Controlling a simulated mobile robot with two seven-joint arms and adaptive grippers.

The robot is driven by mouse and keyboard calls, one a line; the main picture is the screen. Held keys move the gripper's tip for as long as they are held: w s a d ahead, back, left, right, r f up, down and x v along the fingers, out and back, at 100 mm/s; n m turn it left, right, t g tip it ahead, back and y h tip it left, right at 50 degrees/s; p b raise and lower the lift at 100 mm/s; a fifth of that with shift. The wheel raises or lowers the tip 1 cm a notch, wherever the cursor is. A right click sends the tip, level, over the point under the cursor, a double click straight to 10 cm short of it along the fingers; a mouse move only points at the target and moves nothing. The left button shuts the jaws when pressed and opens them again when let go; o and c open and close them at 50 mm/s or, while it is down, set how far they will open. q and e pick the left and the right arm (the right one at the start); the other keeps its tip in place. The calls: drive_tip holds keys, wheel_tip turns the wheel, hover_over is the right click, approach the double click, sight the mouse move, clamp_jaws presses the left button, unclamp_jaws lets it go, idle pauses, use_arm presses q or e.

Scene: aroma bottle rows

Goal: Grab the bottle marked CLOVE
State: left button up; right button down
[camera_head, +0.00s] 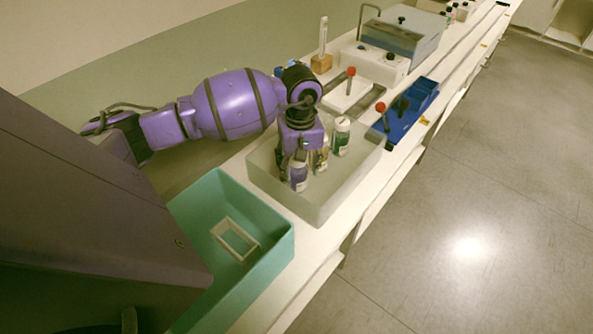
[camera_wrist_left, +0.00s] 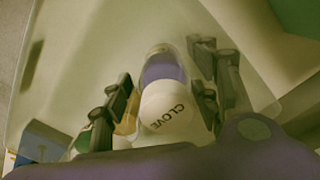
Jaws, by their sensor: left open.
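The bottle marked CLOVE shows in the left wrist view with a white lettered cap (camera_wrist_left: 172,112) and a purple body (camera_wrist_left: 162,68). In the head view the purple bottle (camera_head: 299,178) stands in the pale translucent bin (camera_head: 323,210). My left gripper (camera_head: 301,168) points down into this bin, over the bottle. In the left wrist view its open fingers (camera_wrist_left: 163,97) are on both sides of the bottle; I cannot tell whether they touch it. The bottle's upper part is partly hidden by the gripper in the head view. My right gripper is not in view.
A yellowish bottle (camera_head: 322,160) stands close beside the gripper, and a green bottle (camera_head: 342,136) is farther right in the bin. A teal bin (camera_head: 268,225) with a white frame (camera_head: 235,240) is nearer. A blue tray (camera_head: 410,107) and lab devices stand farther along the bench.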

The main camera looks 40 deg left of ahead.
use_arm(q)
wheel_tip(320, 180, down, 2)
drive_tip(key=shift+w+f, duration=0.1)
drive_tip(key=c, duration=1.4)
drive_tip(key=shift+o, duration=0.2)
